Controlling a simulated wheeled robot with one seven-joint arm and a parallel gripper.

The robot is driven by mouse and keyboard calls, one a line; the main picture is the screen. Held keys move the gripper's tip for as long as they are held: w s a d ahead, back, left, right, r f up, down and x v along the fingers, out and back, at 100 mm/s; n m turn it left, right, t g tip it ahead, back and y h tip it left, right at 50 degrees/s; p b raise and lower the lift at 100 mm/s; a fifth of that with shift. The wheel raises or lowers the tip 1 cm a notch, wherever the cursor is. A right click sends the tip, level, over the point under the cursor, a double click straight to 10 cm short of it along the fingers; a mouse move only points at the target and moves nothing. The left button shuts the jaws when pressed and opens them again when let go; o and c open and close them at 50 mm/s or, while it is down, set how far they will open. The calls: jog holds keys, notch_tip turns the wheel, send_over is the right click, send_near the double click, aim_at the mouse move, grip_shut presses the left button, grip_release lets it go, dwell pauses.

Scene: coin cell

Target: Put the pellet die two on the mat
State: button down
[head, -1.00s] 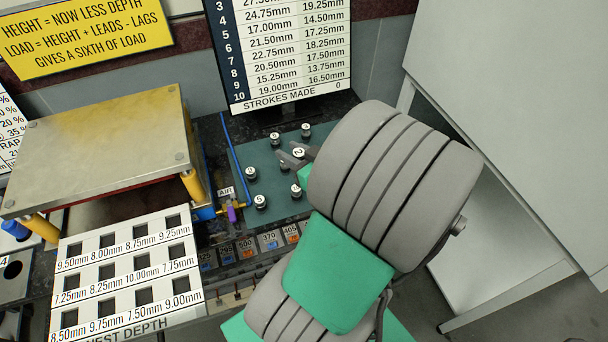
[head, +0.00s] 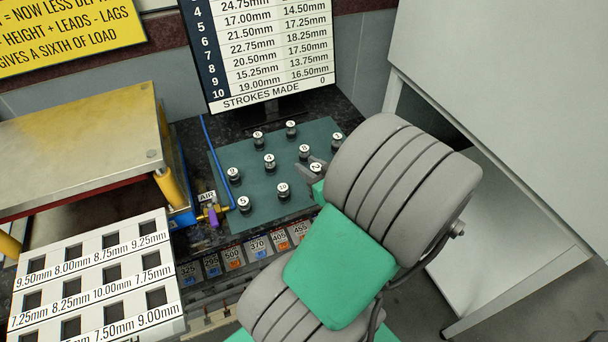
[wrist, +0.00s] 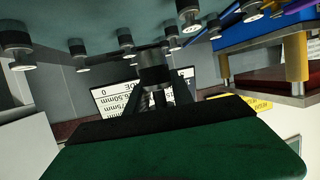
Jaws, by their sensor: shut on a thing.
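The pellet die two (head: 316,167) is a small dark cylinder with a white top marked 2. My gripper (head: 308,172) is shut on it at the right part of the dark green mat (head: 258,181). In the wrist view, which is upside down, the die (wrist: 154,68) sits between the two dark fingers (wrist: 160,88). It looks close to the mat surface (wrist: 90,12), but I cannot tell whether it touches. My arm hides the mat's front right corner.
Several other numbered dies stand on the mat, including die 4 (head: 269,163), die 10 (head: 283,191) and die 5 (head: 244,205). A purple-handled air valve (head: 212,214) is at the mat's left. A press plate (head: 80,140) and a depth-labelled nest board (head: 95,270) stand further left.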

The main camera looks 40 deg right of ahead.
jog(key=w+f, duration=0.1)
jog(key=f, duration=0.1)
jog(key=w+d+f, duration=0.1)
jog(key=f, duration=0.1)
jog(key=w+d+f, duration=0.1)
jog(key=w, duration=0.1)
jog(key=shift+w+f+b, duration=0.1)
jog(key=shift+f+b, duration=0.2)
jog(key=shift+f, duration=0.1)
notch_tip(320, 180, down, 3)
jog(key=shift+r, duration=0.1)
jog(key=shift+f, duration=0.25)
jog(key=c, duration=1.1)
grip_release()
jog(key=shift+r, duration=0.15)
